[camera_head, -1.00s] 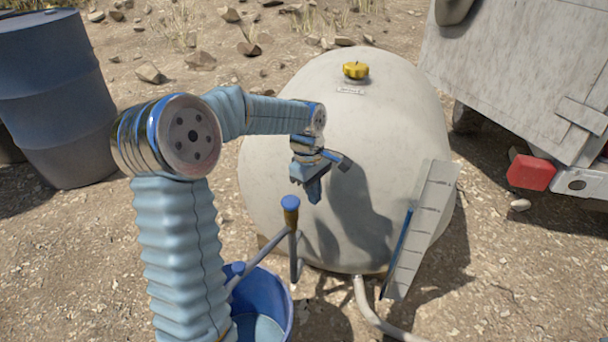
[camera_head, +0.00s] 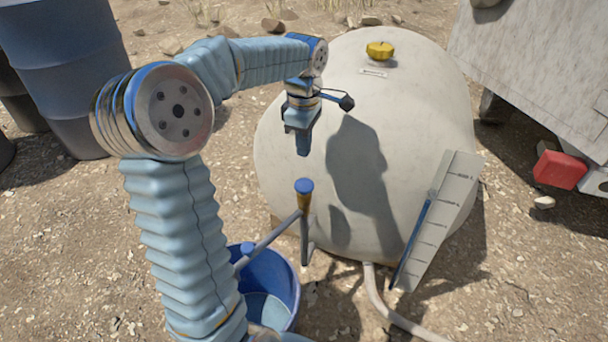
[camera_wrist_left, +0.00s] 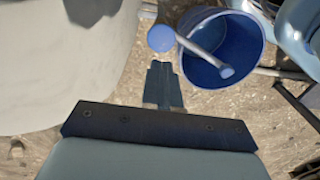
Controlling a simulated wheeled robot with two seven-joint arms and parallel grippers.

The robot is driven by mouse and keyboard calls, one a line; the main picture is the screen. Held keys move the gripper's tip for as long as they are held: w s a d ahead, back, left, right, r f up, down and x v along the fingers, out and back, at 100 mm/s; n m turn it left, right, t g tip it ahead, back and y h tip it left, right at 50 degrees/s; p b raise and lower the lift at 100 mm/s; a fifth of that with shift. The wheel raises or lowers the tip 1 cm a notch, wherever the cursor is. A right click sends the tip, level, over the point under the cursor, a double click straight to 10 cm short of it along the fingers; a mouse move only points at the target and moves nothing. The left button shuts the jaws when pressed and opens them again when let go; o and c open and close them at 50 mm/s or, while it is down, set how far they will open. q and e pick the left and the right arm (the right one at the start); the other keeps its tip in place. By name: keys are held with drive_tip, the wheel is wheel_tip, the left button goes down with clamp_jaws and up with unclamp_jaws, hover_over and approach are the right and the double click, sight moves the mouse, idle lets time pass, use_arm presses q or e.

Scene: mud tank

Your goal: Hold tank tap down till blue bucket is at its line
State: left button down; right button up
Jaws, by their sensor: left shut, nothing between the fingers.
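The pale tank (camera_head: 410,120) stands in the middle of the head view. Its tap (camera_head: 304,198) has a round blue top and a brown neck, with a spout pipe slanting down to the left. The blue bucket (camera_head: 285,262) stands on the ground under the spout, partly hidden by my left arm, with bluish liquid inside. My left gripper (camera_head: 303,150) is shut and empty, pointing down above the tap, apart from it. In the left wrist view, the blue tap top (camera_wrist_left: 161,38) shows just beyond the fingertips (camera_wrist_left: 162,68), beside the bucket (camera_wrist_left: 240,45). The bucket's line cannot be made out.
A gauge board (camera_head: 440,215) with marks leans at the tank's right front. A grey hose (camera_head: 375,295) runs from the tank's base. Blue barrels (camera_head: 62,60) stand at the left, a vehicle with a red light (camera_head: 560,169) at the right. A yellow cap (camera_head: 380,50) tops the tank.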

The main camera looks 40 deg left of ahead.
sight(303, 183)
use_arm(q)
wheel_tip(303, 183, down, 9)
drive_tip(key=shift+f+b, duration=0.1)
drive_tip(key=shift+b, duration=0.25)
wheel_tip(303, 183, down, 2)
drive_tip(key=shift+b, duration=0.75)
drive_tip(key=shift+s, duration=0.1)
